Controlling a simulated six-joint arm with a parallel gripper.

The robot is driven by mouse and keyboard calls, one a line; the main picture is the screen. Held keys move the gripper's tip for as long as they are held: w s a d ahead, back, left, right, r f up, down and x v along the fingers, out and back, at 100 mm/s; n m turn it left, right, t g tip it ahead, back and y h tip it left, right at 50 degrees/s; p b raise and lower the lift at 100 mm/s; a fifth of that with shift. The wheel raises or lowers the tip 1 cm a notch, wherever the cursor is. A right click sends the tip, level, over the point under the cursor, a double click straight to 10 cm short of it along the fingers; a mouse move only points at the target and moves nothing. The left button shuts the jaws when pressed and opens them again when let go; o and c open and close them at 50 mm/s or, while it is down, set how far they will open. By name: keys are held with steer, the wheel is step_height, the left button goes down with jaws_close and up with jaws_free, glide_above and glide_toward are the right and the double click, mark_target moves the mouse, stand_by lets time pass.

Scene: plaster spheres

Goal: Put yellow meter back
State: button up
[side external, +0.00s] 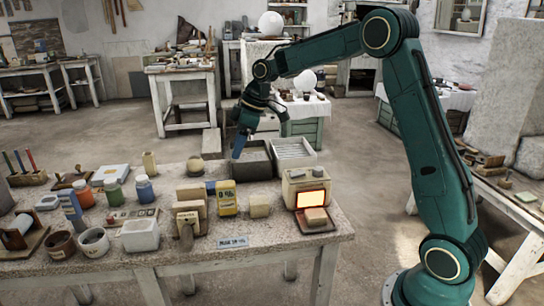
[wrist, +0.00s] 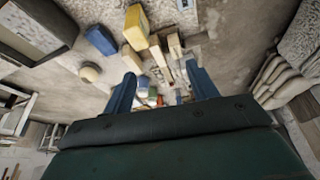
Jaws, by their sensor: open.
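The yellow meter (side external: 227,198) stands upright on the stone-topped table (side external: 275,228), with dark markings on its face. It is among beige blocks, with a blue item (side external: 211,187) close at its left. A yellow item that looks like the meter (wrist: 136,26) shows near the top of the wrist view, beyond my fingertips. My gripper (side external: 238,150) hangs above the back of the table, higher than the meter and apart from it. Its two blue fingers (wrist: 163,88) are spread, with nothing held between them.
A beige device with a lit orange screen (side external: 311,198) stands right of the meter. Beige blocks (side external: 190,212) stand at its left and another (side external: 260,206) at its right. Jars (side external: 145,189) and bowls crowd the left side. A label (side external: 233,242) lies in front.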

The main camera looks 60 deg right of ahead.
steer(key=s+a+r+m, duration=0.1)
steer(key=s+a+r, duration=0.15)
steer(key=s, duration=0.25)
steer(key=s+a+r+m+t+h, duration=0.1)
steer(key=s+a+r, duration=0.15)
steer(key=s, duration=0.35)
steer(key=s+a+r+m, duration=0.1)
steer(key=s+a+r, duration=0.1)
steer(key=s+r, duration=0.25)
steer(key=s+f+m, duration=0.2)
steer(key=s, duration=0.7)
steer(key=s+a+f+m+t+h, duration=0.1)
steer(key=s+f+m, duration=0.1)
steer(key=s, duration=0.8)
steer(key=shift+m, duration=0.3)
